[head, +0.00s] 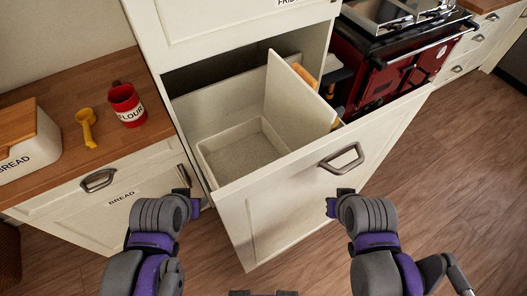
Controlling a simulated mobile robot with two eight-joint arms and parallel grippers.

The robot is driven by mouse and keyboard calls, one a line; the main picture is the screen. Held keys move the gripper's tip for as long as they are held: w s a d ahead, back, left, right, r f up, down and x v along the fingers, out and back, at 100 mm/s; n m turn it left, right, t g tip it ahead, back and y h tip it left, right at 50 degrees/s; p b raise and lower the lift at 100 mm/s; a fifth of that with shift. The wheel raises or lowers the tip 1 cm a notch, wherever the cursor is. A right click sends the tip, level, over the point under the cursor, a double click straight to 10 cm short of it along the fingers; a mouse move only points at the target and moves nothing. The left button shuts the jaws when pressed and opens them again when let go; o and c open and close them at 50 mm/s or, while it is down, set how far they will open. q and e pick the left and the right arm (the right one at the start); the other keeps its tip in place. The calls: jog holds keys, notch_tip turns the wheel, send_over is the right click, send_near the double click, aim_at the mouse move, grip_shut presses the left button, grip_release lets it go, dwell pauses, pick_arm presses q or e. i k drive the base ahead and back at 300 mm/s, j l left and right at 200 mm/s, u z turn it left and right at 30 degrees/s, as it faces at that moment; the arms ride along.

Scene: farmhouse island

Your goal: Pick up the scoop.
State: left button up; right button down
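A yellow scoop (87,126) lies on the wooden counter at the left of the head view, between the bread box and the red flour tin. My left gripper (184,194) is in front of the counter's right end, below and to the right of the scoop and well apart from it. My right gripper (334,203) is in front of the open drawer's front panel, far from the scoop. Both grippers are seen from behind, and their fingers are mostly hidden by the wrists, so their opening does not show clearly.
A red flour tin (127,104) stands right of the scoop, and a bread box (27,140) stands left. The wooden counter (60,97) is clear around the scoop. A large drawer (262,205) stands pulled out between my arms, holding a pale tray (205,159). A red stove (385,85) is behind right.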

aim_at(87, 117)
jog(key=k+j+u, duration=0.2)
jog(key=j+u, duration=0.2)
jog(key=j, duration=0.2)
jog(key=j+u, duration=0.6)
jog(key=i+u, duration=0.35)
jog(key=i+l+u, duration=0.15)
jog(key=u, duration=0.2)
jog(key=i+l+u, duration=0.35)
jog(key=i+j, duration=0.05)
